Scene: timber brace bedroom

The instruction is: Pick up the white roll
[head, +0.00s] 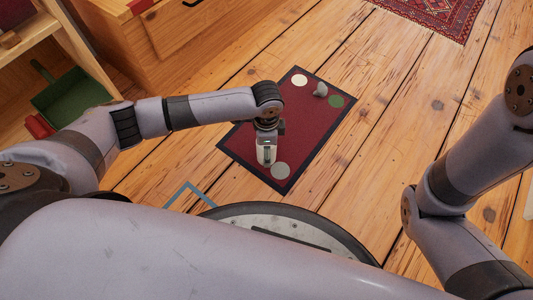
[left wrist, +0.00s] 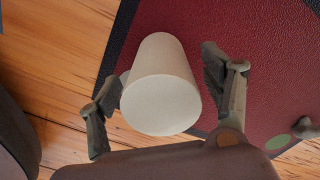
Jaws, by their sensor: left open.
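The white roll (left wrist: 162,85) shows in the left wrist view as a pale cylinder with its round end facing the camera, over the dark red mat (left wrist: 265,60). My left gripper (left wrist: 163,78) is open, with one finger on each side of the roll. The left finger looks very close to the roll; I cannot tell whether it touches. A gap shows at the right finger. In the head view my left gripper (head: 267,152) points down over the mat (head: 245,143), and I cannot clearly make out the roll there. My right gripper is out of view.
A small grey object (head: 320,90) lies on the mat between a white disc (head: 300,80) and a green disc (head: 336,101). A pale disc (head: 280,171) is near the mat's front. A wooden drawer unit (head: 195,45) and green dustpan (head: 68,98) stand left.

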